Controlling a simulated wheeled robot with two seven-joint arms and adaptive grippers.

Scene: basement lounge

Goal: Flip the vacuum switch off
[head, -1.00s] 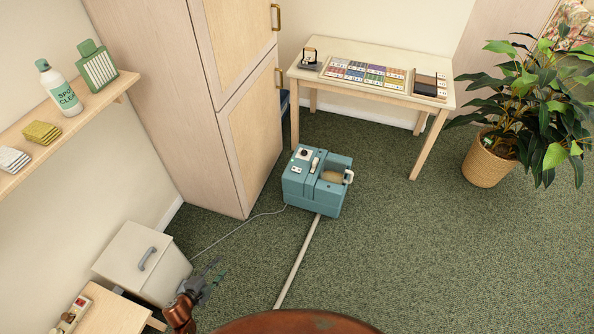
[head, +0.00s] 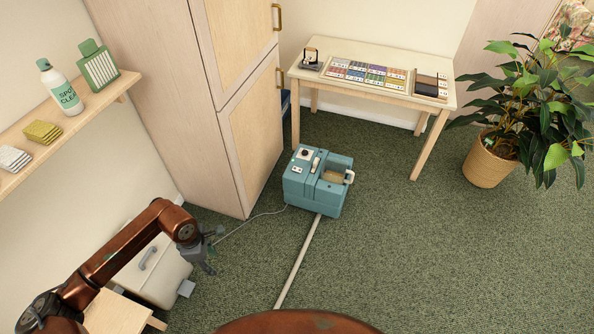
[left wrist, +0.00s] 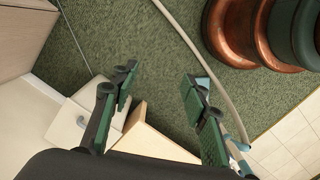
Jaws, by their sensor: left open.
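The vacuum (head: 318,182) is a teal box-shaped machine on the green carpet, in front of the tall cabinet. Its top carries a dark round knob (head: 304,153), small light controls and a pale handle (head: 348,176). Which of these is the switch is too small to tell. A pale hose (head: 298,262) runs from it toward me, and the hose also shows in the left wrist view (left wrist: 196,52). My left gripper (head: 204,262) is open and empty, left of and nearer than the vacuum, apart from it. Its two fingers show in the left wrist view (left wrist: 160,105). My right gripper is out of view.
A white lidded box (head: 172,266) stands beside my left arm, near a small wooden table (head: 115,312). The tall cabinet (head: 195,110) rises behind. A desk (head: 375,90) and a potted plant (head: 490,160) stand farther back. The carpet right of the vacuum is clear.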

